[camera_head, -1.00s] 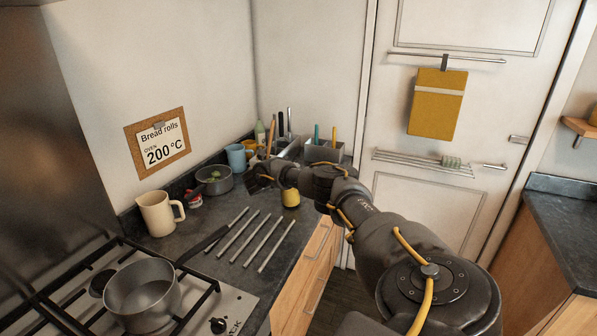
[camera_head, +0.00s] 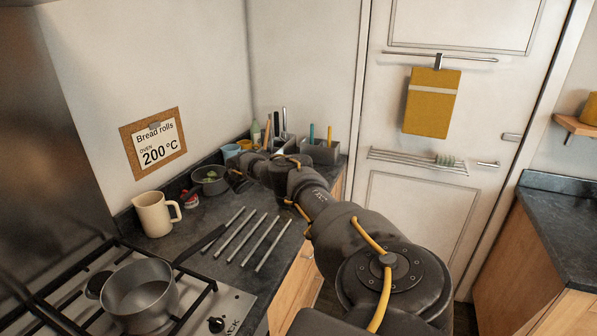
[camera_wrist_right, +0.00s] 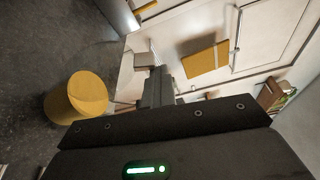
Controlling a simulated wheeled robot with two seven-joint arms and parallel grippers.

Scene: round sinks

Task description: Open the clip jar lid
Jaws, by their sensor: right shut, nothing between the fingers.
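My right gripper (camera_head: 238,180) is over the back of the counter, beside the dark pan (camera_head: 211,181). In the right wrist view its fingers (camera_wrist_right: 158,76) are together with nothing between them. A yellow cylinder (camera_wrist_right: 75,98) stands on the dark counter left of the fingers, apart from them. A small red and white item (camera_head: 189,198) lies between the pan and the cream jug (camera_head: 156,214). I cannot tell which thing is the clip jar, and no clip is distinct. My left gripper is not in view.
Several metal bars (camera_head: 247,239) lie on the counter in front of my right arm. A pot (camera_head: 139,296) stands on the gas hob at the lower left. Grey utensil holders (camera_head: 320,151) stand at the counter's back. The white door is behind.

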